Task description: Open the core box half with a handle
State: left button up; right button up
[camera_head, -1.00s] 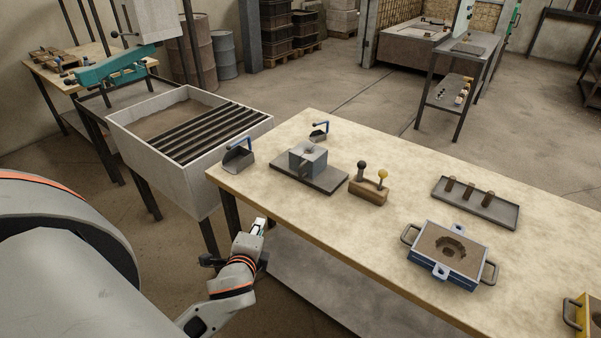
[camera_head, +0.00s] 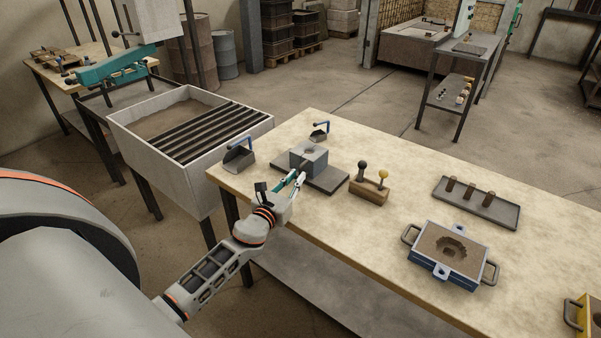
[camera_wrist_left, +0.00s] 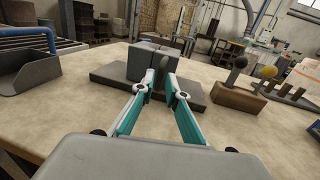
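The core box (camera_head: 309,156) is a grey block with a round opening on top, standing on a dark base plate (camera_head: 328,184). In the left wrist view the core box (camera_wrist_left: 145,58) shows a vertical seam between its halves. A dark rounded handle (camera_wrist_left: 162,70) stands out from its near face. My left gripper (camera_head: 299,178) is just in front of the core box in the head view. In the left wrist view the gripper (camera_wrist_left: 162,82) has its teal fingers apart, one on either side of the handle. I cannot tell whether they touch it. My right gripper is not in view.
A scoop with a blue handle (camera_head: 238,159) lies left of the core box. A wooden block with two knobbed tools (camera_head: 369,190) stands to its right. A blue-sided moulding box (camera_head: 450,253) and a tray (camera_head: 476,204) are farther right. Bare tabletop lies between them.

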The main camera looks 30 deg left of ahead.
aim_at(311, 165)
pick_arm(q)
jog(key=shift+w+a, duration=0.2)
jog(key=shift+w, duration=1.65)
grip_shut()
jog(key=d, duration=0.5)
jog(key=shift+s, duration=0.2)
jog(key=shift+a, duration=0.1)
grip_release()
